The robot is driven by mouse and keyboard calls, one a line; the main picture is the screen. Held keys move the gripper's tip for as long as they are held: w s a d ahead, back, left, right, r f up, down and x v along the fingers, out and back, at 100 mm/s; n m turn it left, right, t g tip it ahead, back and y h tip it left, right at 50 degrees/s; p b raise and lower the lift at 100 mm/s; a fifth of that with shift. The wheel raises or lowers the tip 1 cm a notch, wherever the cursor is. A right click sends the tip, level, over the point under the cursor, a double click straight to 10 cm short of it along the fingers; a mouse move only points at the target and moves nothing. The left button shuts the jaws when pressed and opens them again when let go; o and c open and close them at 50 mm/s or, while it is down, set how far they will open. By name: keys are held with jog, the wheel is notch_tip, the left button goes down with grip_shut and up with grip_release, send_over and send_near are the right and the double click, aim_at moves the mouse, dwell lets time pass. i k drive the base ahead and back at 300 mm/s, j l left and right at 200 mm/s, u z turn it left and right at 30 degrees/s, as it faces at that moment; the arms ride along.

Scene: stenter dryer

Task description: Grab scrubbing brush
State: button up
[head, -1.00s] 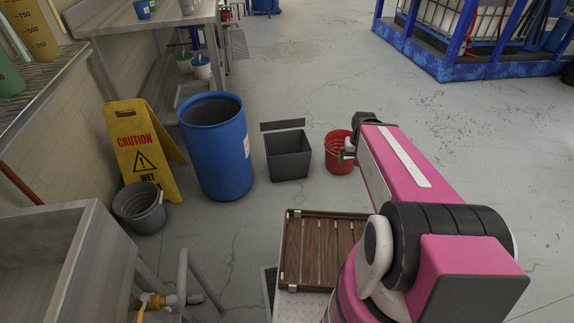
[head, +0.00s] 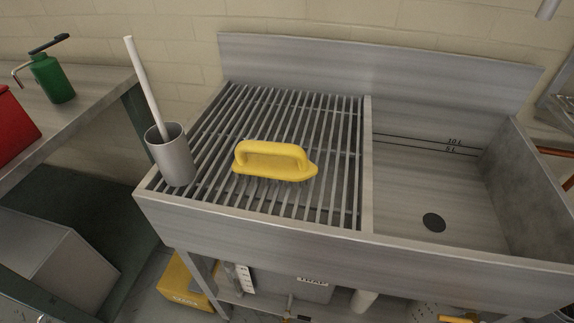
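A yellow scrubbing brush (head: 274,161) with an arched handle lies on the slatted metal drain rack (head: 327,205) on the left side of a steel sink. Its pointed end faces right and its handle is on top. My gripper is not in view.
The sink basin (head: 425,195) to the right is empty, with a dark drain. A steel backsplash (head: 380,72) stands behind. At left, a counter holds a green bottle (head: 52,78) and a red container (head: 14,125). A yellow box (head: 186,283) is below.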

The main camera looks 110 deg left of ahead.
aim_at(282, 161)
jog(key=k+u, duration=0.1)
jog(key=u, duration=0.35)
jog(key=k+u, duration=0.15)
jog(key=u, duration=0.3)
jog(key=k+u, duration=0.15)
jog(key=u, duration=0.3)
jog(key=k+j+u, duration=0.1)
jog(key=u, duration=0.8)
jog(key=l+u, duration=0.1)
jog(key=u, duration=0.35)
jog(key=l+u, duration=0.1)
jog(key=u, duration=0.75)
jog(key=l+u, duration=0.25)
jog(key=u, duration=0.15)
jog(key=k+l+u, duration=0.1)
jog(key=l+u, duration=0.15)
jog(key=u, duration=0.15)
